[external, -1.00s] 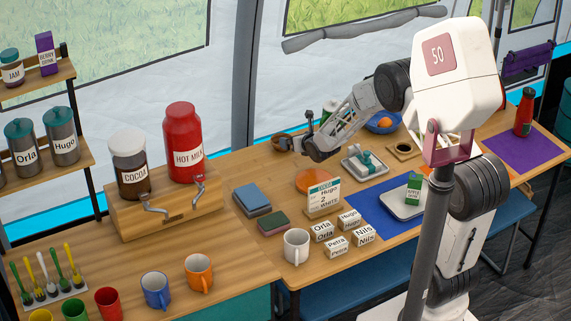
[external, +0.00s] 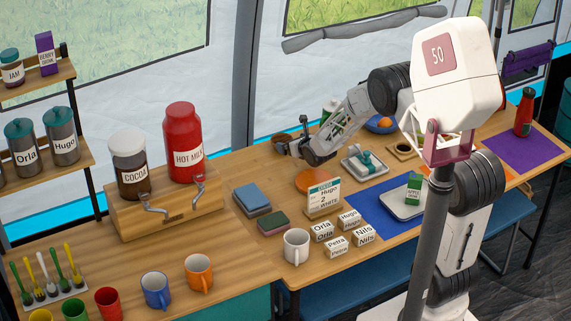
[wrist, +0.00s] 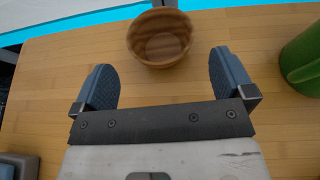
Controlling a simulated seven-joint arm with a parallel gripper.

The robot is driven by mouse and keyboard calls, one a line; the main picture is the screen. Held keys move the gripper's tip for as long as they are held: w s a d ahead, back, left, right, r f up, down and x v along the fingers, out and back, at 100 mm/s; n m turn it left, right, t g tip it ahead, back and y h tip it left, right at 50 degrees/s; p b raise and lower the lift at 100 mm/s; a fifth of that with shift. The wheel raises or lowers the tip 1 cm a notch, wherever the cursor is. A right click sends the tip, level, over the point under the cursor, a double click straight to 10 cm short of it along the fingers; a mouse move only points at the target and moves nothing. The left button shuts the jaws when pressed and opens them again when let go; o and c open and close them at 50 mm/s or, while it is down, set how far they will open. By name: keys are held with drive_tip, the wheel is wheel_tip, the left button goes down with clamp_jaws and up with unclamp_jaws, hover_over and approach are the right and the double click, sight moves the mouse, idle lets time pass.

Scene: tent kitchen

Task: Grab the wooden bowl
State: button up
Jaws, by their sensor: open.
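The wooden bowl (wrist: 160,38) is brown with a banded grain and stands upright on the wooden table, near its back edge. In the external view it shows (external: 278,141) just left of my gripper (external: 296,137), which partly covers it. In the wrist view my gripper (wrist: 163,73) is open, one blue-grey finger on each side. The bowl lies just beyond the fingertips and between their lines, with a gap to each finger. Nothing is held.
A green container (wrist: 302,62) stands right of the fingers in the wrist view. An orange disc (external: 312,181), a sign (external: 323,194) and a grey tray (external: 365,164) are on the table near my arm. The red hot milk dispenser (external: 184,142) stands to the left.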

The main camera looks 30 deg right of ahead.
sight(277, 137)
drive_tip(key=shift+w, duration=0.3)
drive_tip(key=shift+f, duration=0.1)
drive_tip(key=shift+x, duration=2.55)
drive_tip(key=shift+a, duration=0.1)
drive_tip(key=shift+c, duration=0.5)
drive_tip(key=c, duration=0.6)
drive_tip(key=shift+o, duration=0.2)
drive_tip(key=shift+w, duration=0.1)
wheel_tip(277, 137, up, 10)
